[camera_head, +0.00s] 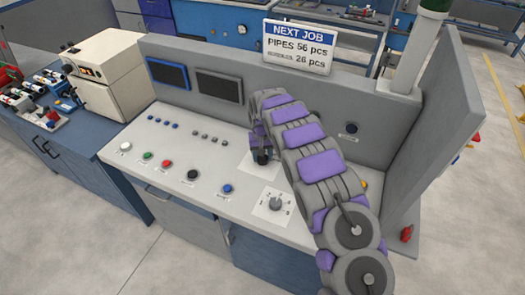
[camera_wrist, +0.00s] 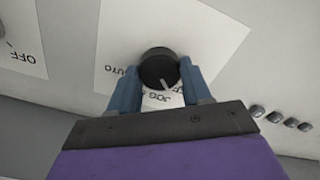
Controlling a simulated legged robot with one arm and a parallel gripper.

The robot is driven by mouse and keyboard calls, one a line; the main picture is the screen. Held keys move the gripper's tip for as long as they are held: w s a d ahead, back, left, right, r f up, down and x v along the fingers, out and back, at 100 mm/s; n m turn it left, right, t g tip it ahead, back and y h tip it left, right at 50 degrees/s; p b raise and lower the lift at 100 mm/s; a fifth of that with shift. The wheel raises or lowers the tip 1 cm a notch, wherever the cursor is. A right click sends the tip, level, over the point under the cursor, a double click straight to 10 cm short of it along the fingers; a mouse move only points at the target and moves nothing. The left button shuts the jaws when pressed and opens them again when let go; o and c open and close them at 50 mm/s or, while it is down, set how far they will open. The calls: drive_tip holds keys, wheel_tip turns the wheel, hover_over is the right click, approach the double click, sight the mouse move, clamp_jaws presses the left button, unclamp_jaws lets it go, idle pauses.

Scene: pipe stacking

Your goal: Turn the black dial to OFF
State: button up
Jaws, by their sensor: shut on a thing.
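The black dial (camera_wrist: 158,66) sits on a white label plate (camera_wrist: 215,50) on the console. In the head view the dial (camera_head: 262,158) is partly hidden under my gripper (camera_head: 261,150). A separate plate (camera_wrist: 20,50) at the left edge of the wrist view reads OFF.
A grey dial (camera_head: 275,204) on its own white plate stands nearer the console front. White, green, red, black and blue buttons (camera_head: 167,163) line the front left. Small switches (camera_head: 208,138) lie left of my gripper. The upright back panel (camera_head: 310,100) rises behind.

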drive_tip(key=shift+a+r+n+p, duration=0.15)
drive_tip(key=shift+n+p, duration=0.65)
drive_tip(key=shift+n, duration=0.4)
drive_tip(key=shift+w, duration=0.1)
drive_tip(key=o, duration=1.1)
drive_tip(key=shift+c, duration=0.2)
wheel_tip(320, 180, up, 17)
drive_tip(key=p, duration=0.2)
